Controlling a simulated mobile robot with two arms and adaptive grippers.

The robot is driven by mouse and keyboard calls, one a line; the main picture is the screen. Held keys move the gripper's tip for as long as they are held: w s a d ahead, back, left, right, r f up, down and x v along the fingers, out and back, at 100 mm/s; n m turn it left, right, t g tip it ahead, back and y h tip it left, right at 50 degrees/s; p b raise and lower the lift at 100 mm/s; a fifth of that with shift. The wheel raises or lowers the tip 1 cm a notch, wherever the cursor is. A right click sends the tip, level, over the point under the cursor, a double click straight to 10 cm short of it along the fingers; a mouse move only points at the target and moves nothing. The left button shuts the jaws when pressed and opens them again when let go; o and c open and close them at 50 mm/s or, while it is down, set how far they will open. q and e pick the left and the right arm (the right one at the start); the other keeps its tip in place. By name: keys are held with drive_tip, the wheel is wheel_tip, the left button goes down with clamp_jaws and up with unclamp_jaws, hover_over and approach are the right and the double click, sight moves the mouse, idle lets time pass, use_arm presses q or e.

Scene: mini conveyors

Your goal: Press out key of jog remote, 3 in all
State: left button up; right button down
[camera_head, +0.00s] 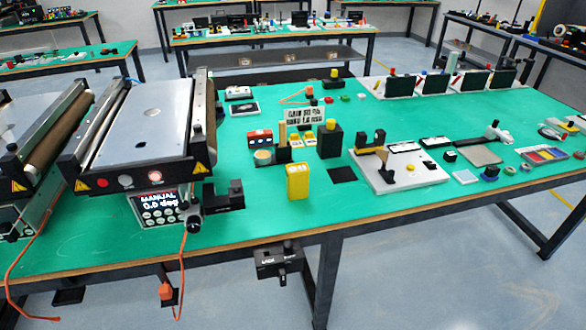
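I cannot make out a clearly labelled jog remote. No out key is legible on either one. Neither of my grippers is in view.
A black box with a lever (278,262) hangs at the table's front edge. Orange cables (182,262) hang left of it. A white board (402,172) with fixtures lies right of the yellow box. The green top (265,222) is bare near the front edge.

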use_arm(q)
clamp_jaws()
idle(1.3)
